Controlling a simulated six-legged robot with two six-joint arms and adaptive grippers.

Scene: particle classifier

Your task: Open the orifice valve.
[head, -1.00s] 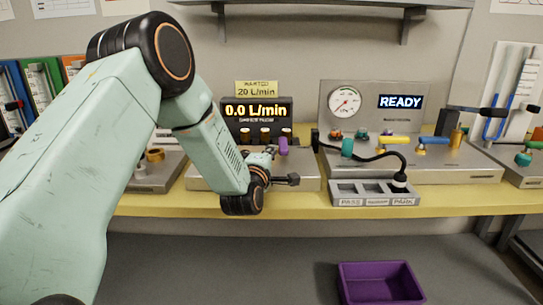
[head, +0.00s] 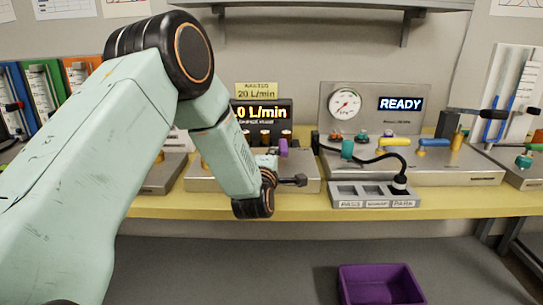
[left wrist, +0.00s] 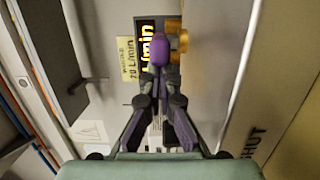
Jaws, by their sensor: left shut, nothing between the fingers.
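A purple valve handle (head: 283,148) stands on the metal unit under the flow display, and it also shows in the left wrist view (left wrist: 161,50). No label on it is readable, so I cannot tell whether it is the orifice valve. My left gripper (head: 299,180) is shut and empty, pointing right, in front of and slightly below the purple handle. In the left wrist view its fingertips (left wrist: 161,78) appear close to the handle; I cannot tell whether they touch. My right gripper is not in view.
The flow display (head: 263,113) is partly covered by my arm. At right stands a unit with a gauge (head: 344,102), a READY screen (head: 401,104), a yellow lever (head: 396,143) and a blue lever (head: 433,142). A grey slotted tray (head: 375,203) sits at the bench edge. A purple bin (head: 381,284) is below.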

